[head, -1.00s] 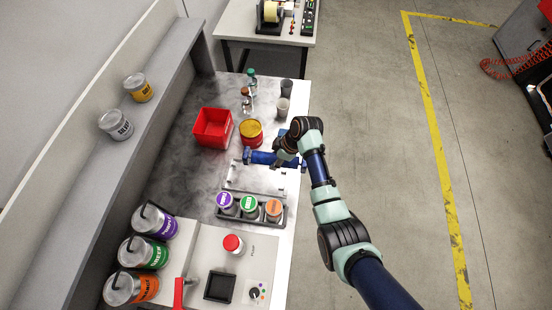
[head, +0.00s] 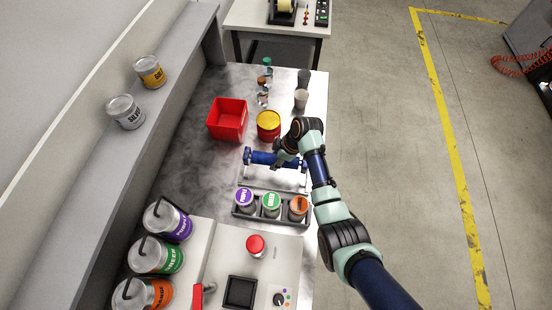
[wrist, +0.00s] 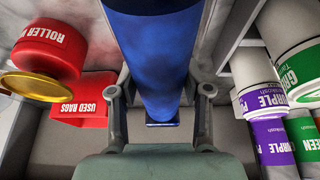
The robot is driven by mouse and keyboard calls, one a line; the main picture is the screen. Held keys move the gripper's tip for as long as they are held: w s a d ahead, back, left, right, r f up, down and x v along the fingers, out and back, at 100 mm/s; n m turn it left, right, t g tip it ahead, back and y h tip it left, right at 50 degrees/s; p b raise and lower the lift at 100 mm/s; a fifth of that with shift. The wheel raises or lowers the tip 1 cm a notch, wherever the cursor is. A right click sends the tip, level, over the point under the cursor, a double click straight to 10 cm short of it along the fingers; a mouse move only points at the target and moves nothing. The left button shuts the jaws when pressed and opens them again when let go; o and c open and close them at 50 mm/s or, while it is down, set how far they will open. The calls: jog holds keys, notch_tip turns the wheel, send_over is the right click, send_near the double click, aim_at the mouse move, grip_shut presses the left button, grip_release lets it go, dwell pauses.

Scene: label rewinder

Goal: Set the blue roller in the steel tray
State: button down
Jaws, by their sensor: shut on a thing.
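The blue roller (head: 261,157) lies roughly level, left to right, in the head view. My gripper (head: 281,162) is shut on its middle. The pale steel tray (head: 270,182) is just below it in the picture, behind the row of small cans. I cannot tell whether the roller touches the tray or hangs above it. In the wrist view the roller (wrist: 155,55) fills the upper middle, between the fingers of my gripper (wrist: 160,100). The roller's far end and part of the tray are hidden.
Small purple, green and orange cans stand in a rack (head: 270,218) in front. A red bin (head: 227,119) and a red can with a yellow top (head: 268,125) stand behind. Clear bench lies left of the tray.

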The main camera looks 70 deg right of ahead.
aim_at(272, 173)
jog(key=shift+w+f+b, duration=0.1)
jog(key=shift+f+b, duration=0.4)
jog(key=shift+f, duration=0.55)
notch_tip(272, 173, down, 6)
jog(key=b, duration=0.5)
jog(key=shift+f, duration=0.1)
jog(key=shift+f+b, duration=0.2)
jog(key=shift+b, duration=0.15)
jog(key=shift+c, duration=2.1)
grip_release()
jog(key=shift+d, duration=0.1)
jog(key=shift+f, duration=0.1)
jog(key=v, duration=1.2)
